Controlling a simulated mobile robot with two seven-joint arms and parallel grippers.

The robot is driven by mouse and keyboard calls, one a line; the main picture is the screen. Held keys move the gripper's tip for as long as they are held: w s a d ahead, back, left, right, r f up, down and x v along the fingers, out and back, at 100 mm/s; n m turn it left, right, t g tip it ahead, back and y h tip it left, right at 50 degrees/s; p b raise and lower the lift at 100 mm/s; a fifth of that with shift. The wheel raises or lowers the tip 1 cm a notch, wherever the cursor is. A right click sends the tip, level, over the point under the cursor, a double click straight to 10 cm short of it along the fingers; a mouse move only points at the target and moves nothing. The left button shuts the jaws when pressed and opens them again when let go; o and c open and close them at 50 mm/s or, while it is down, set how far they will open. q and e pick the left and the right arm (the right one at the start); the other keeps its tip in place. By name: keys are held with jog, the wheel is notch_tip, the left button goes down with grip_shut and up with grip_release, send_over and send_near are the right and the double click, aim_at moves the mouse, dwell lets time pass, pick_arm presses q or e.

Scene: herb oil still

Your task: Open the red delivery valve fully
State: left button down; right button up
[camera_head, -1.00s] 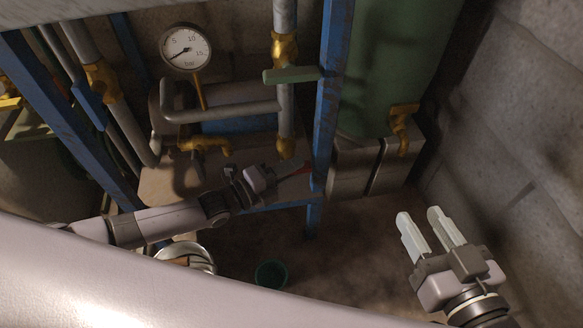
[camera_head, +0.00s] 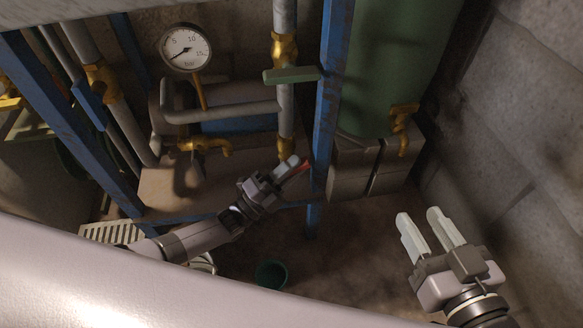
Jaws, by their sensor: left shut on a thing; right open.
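The red delivery valve shows only as a short red lever end (camera_head: 303,167) beside the blue post, low on the grey pipe. My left gripper (camera_head: 286,169) reaches in from the lower left and is shut on the red lever; its fingers hide most of it. The brass fitting (camera_head: 286,147) on the pipe sits just above the fingers. How far the lever is turned is hard to tell. My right gripper (camera_head: 424,232) is open and empty at the lower right, over the floor, well apart from the valve.
A blue post (camera_head: 324,120) stands right beside the lever. A green lever (camera_head: 292,75) crosses the pipe above. A pressure gauge (camera_head: 186,48) and a brass tap (camera_head: 205,146) are to the left. A green tank (camera_head: 385,70) rests on blocks. A green bucket (camera_head: 271,274) stands below.

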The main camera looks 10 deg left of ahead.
pick_arm(q)
jog(key=shift+w, duration=0.1)
dwell(0.3)
jog(key=c, duration=1.1)
grip_release()
